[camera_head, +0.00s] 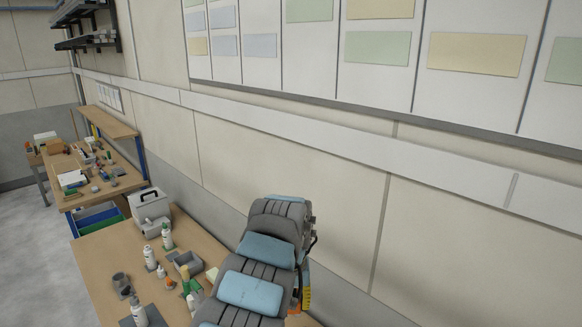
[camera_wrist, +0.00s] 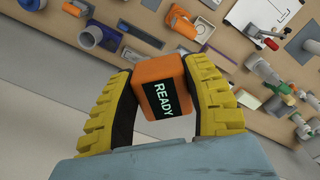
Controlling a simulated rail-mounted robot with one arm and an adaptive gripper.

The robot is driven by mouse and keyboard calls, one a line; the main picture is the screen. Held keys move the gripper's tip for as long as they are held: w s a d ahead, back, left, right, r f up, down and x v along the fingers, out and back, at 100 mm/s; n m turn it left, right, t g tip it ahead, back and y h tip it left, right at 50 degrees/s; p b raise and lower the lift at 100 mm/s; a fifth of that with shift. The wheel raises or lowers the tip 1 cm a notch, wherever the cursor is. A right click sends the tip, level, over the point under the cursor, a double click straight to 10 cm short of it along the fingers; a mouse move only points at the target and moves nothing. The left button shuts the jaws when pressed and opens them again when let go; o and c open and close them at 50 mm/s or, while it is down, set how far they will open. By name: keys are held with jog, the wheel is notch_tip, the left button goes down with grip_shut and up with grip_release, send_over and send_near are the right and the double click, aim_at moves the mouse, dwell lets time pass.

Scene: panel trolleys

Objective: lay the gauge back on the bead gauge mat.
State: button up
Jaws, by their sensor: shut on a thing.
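An orange block-shaped gauge (camera_wrist: 158,72) with a black display reading READY is in the wrist view. My gripper (camera_wrist: 163,84) has ribbed yellow fingers, one on each side of the gauge, and is shut on it. The gauge is held in the air, with the bench top (camera_wrist: 220,40) behind it. In the head view my arm hides the gripper, and the gauge cannot be made out there. I cannot tell which surface is the bead gauge mat in either view.
In the wrist view, a white clipboard (camera_wrist: 262,12), a blue cup (camera_wrist: 92,36) and several small tools crowd the bench. In the head view, a near bench (camera_head: 105,262) holds bottles and a grey case (camera_head: 150,208); a farther cluttered bench (camera_head: 125,182) stands at left. Grey floor lies left.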

aim_at(291, 300)
jog(key=shift+r, duration=0.1)
jog(key=shift+r, duration=1.9)
dwell(0.7)
